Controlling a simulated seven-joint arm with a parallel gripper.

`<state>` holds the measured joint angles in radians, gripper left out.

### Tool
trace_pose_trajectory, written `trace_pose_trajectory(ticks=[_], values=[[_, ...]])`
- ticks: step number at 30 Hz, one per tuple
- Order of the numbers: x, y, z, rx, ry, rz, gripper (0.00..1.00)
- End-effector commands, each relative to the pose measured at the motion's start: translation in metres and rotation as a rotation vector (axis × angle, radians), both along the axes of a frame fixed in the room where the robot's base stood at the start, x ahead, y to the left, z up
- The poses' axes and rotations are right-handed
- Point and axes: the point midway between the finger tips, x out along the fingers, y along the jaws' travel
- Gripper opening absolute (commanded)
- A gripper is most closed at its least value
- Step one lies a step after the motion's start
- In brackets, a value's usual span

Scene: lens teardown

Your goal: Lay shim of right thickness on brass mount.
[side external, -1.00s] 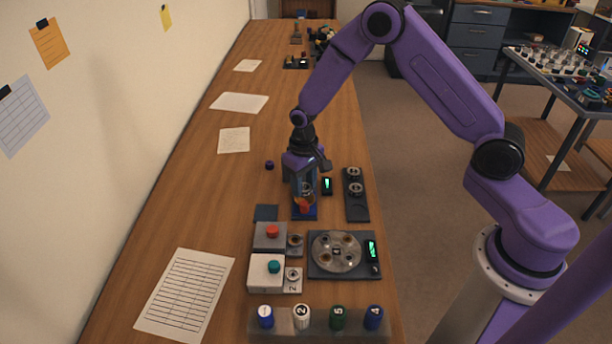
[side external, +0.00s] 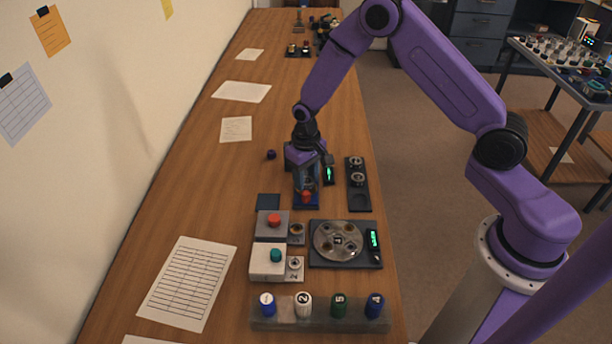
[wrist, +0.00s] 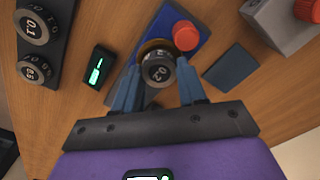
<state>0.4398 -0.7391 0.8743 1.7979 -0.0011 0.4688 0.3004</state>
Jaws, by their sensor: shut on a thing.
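My gripper (wrist: 159,92) is shut on a dark round shim (wrist: 158,72) with a pale number, which seems to read 0.2. The brass mount (wrist: 152,46) shows as a brass rim just behind the shim, on a blue base (wrist: 190,51) with a red knob (wrist: 186,35). In the side external view my gripper (side external: 306,187) is over the blue base (side external: 306,206). I cannot tell whether the shim touches the mount. Two other round shims (side external: 357,179) sit in a dark rack (side external: 359,203), whose front slot is empty. In the wrist view one reads 0.1 (wrist: 32,27).
A small green display (wrist: 97,66) stands between rack and base. Nearer are a grey box with a red button (side external: 271,225), a white box with a teal button (side external: 267,262), a round plate (side external: 337,242) and a block of numbered cylinders (side external: 320,318).

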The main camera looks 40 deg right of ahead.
Motion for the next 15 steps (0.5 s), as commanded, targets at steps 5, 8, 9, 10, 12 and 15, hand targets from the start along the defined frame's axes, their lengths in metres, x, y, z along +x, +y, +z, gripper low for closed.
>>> trace_pose_trajectory(ticks=[5, 8, 9, 10, 12, 15], values=[[0.0001, 0.0, -0.0007, 0.0, 0.0, 0.0, 0.14], [0.0001, 0.0001, -0.0017, 0.0, 0.0, 0.0, 0.14], [0.0001, 0.0001, -0.0021, 0.0, 0.0, 0.0, 0.14], [0.0001, 0.0001, -0.0024, 0.0, 0.0, 0.0, 0.14], [0.0001, 0.0001, -0.0031, 0.0, 0.0, 0.0, 0.14], [0.0001, 0.0001, -0.0041, 0.0, 0.0, 0.0, 0.14]])
